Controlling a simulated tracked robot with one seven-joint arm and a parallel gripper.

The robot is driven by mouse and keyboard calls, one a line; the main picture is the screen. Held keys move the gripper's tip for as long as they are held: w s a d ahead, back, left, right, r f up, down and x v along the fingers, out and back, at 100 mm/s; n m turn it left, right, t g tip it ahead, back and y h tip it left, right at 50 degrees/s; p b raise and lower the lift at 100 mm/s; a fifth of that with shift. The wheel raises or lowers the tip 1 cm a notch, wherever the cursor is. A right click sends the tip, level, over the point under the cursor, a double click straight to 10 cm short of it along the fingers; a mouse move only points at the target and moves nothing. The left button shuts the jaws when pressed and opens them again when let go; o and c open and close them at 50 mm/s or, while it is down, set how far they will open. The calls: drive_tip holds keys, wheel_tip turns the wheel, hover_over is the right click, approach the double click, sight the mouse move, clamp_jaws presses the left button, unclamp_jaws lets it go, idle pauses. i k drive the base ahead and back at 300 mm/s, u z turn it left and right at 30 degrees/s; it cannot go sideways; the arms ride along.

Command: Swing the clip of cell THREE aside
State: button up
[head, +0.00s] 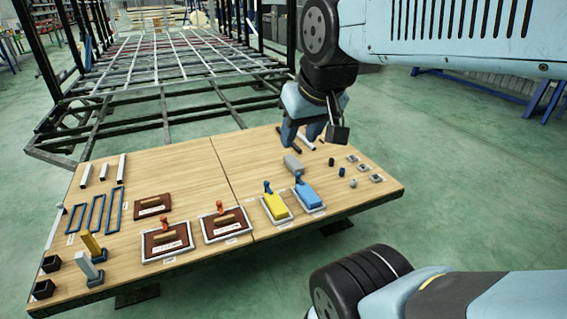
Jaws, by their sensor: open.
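Four framed cells lie on the wooden table (190,180), each with a small clip standing at its back edge. Two hold brown plates, a left one (153,248) with an orange clip (165,223) and a right one (240,219) with an orange clip (220,207). One holds a yellow block (277,207) with a blue clip (268,187). One holds a blue block (309,196) with a blue clip (298,177). The labels are too small to read, so I cannot tell which cell is THREE. My gripper (301,137) is open above the table's back edge, behind the blue block, apart from all clips.
A grey block (293,165) lies behind the blue cell. Small dark cylinders and square pieces (376,178) sit at the right. The trailer chassis (170,110) stands behind the table.

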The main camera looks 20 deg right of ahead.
sight(266, 183)
drive_tip(key=u, duration=0.4)
drive_tip(key=i, duration=1.2)
drive_tip(key=z, duration=0.45)
